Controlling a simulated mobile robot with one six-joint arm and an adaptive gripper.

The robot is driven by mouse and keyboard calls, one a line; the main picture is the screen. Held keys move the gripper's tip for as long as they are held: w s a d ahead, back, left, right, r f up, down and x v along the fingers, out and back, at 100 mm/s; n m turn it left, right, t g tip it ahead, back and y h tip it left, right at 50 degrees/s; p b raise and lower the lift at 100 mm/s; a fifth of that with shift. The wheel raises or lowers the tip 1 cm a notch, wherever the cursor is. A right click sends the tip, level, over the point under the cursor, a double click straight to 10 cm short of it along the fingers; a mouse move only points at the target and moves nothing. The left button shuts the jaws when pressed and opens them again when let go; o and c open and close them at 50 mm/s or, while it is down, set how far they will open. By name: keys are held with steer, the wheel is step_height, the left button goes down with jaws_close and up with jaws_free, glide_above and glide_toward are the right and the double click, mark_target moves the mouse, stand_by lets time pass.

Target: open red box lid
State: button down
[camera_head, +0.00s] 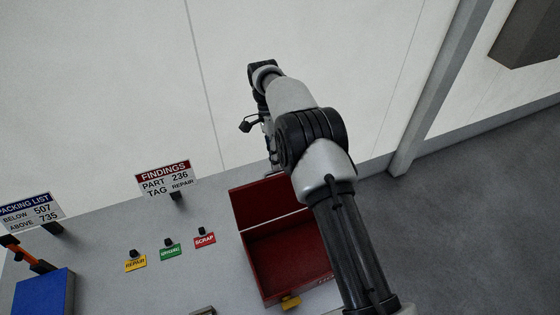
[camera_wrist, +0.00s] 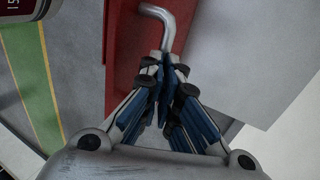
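The red box (camera_head: 290,262) sits at the right end of the grey bench, with its inside in view. Its red lid (camera_head: 262,203) is raised at the back edge; the lid's right part is hidden behind my arm. In the wrist view a red panel (camera_wrist: 122,65) runs down the middle, with a bent grey metal handle (camera_wrist: 160,22) beside it. My gripper (camera_wrist: 166,66) has its fingertips closed around the lower end of this handle. In the head view my gripper is mostly hidden at the lid's top edge.
Yellow, green and red tags (camera_head: 169,250) lie left of the box. A findings sign (camera_head: 167,179) and a packing list sign (camera_head: 32,212) stand behind. A blue box (camera_head: 44,292) is at far left. A pale wall rises close behind the bench.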

mark_target(280, 171)
steer(key=f, duration=0.1)
steer(key=s+f, duration=0.1)
steer(key=f, duration=0.1)
steer(key=shift+s+d+f+g, duration=0.1)
steer(key=shift+d+f+g, duration=0.1)
steer(key=shift+f+g, duration=0.1)
steer(key=c, duration=2)
jaws_free()
steer(key=o, duration=0.3)
steer(key=shift+w+a+f, duration=0.1)
steer(key=shift+w, duration=0.25)
steer(key=shift+o, duration=0.2)
steer(key=shift+s, duration=0.15)
steer(key=shift+r, duration=0.2)
step_height(280, 171, up, 10)
steer(key=shift+r, duration=0.2)
